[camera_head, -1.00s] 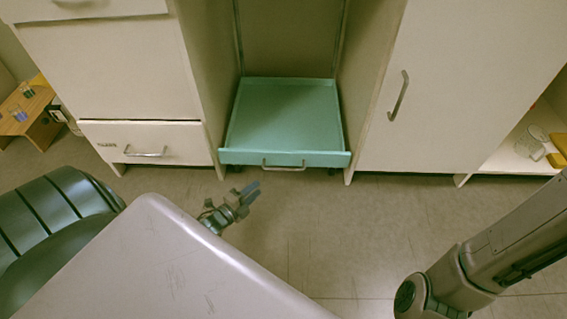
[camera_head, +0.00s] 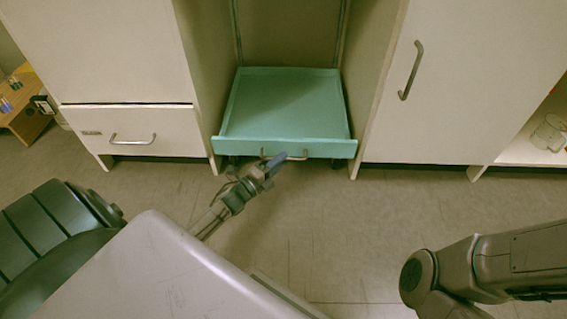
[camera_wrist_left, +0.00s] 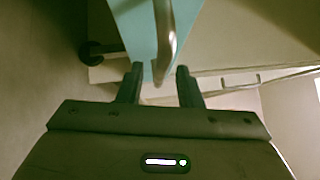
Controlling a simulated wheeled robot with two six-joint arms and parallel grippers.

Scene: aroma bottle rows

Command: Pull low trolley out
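The low trolley (camera_head: 290,105) is a shallow teal tray on castors in the open bay between two cabinets. Its front panel (camera_head: 330,148) carries a metal bar handle (camera_head: 293,156). The teal front and the handle (camera_wrist_left: 168,45) also show in the left wrist view. My left gripper (camera_head: 272,164) is at the left end of the handle. In the left wrist view its two fingers (camera_wrist_left: 158,85) are apart, with the handle just beyond and between the tips. Nothing is clasped. My right arm shows at the lower right, but its gripper is out of view.
A drawer (camera_head: 130,130) with a handle is shut to the left. A tall cabinet door (camera_head: 450,80) with a long handle is shut to the right. A glass jug (camera_head: 548,133) stands on a shelf at far right. The floor (camera_head: 310,220) before the trolley is clear.

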